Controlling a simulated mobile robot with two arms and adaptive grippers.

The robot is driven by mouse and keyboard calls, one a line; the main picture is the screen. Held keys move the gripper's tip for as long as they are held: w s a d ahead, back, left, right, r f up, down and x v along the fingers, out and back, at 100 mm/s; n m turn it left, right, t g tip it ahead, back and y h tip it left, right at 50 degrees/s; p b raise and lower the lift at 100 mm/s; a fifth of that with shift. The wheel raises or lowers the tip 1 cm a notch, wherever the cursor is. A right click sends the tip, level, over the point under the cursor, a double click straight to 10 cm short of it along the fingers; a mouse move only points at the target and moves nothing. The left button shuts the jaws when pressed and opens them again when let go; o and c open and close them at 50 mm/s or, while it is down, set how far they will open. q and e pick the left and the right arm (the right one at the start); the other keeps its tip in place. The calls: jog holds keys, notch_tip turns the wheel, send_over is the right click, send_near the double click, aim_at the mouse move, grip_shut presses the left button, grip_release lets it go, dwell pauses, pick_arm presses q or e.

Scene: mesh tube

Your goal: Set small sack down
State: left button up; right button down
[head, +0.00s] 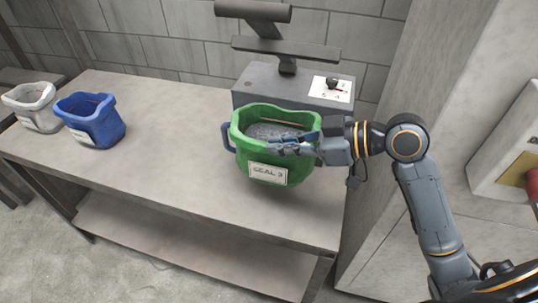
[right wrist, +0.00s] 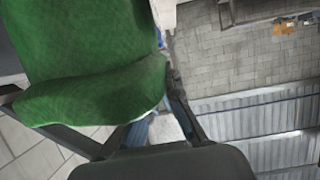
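The green sack (head: 240,150), with a "SEAL 3" label and an open top full of grey grains, is upright at the right part of the table in front of the grey device. A blue handle shows on its left side. My right gripper (head: 290,143) is at its right rim, shut on the sack there; its fingers reach over the rim. In the right wrist view, the green cloth (right wrist: 85,60) fills the upper left and lies between the two fingers (right wrist: 110,115). I cannot tell whether its base touches the table. My left gripper is not in view.
A blue sack (head: 92,125) and a white sack (head: 36,112) stand at the left of the table (head: 170,165). The grey device (head: 262,85) stands behind the green sack. The table's middle is clear. A concrete wall (head: 425,90) rises at the right.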

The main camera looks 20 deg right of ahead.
jog(key=w+f, duration=0.6)
jog(key=shift+a, duration=0.4)
notch_tip(320, 180, down, 2)
jog(key=shift+f+p, duration=0.1)
jog(key=shift+p, duration=0.35)
jog(key=shift+f, duration=0.5)
jog(key=c, duration=1.8)
grip_release()
jog(key=shift+f, duration=0.2)
jog(key=shift+c, duration=0.2)
jog(key=o, duration=0.3)
jog(key=shift+r, duration=0.15)
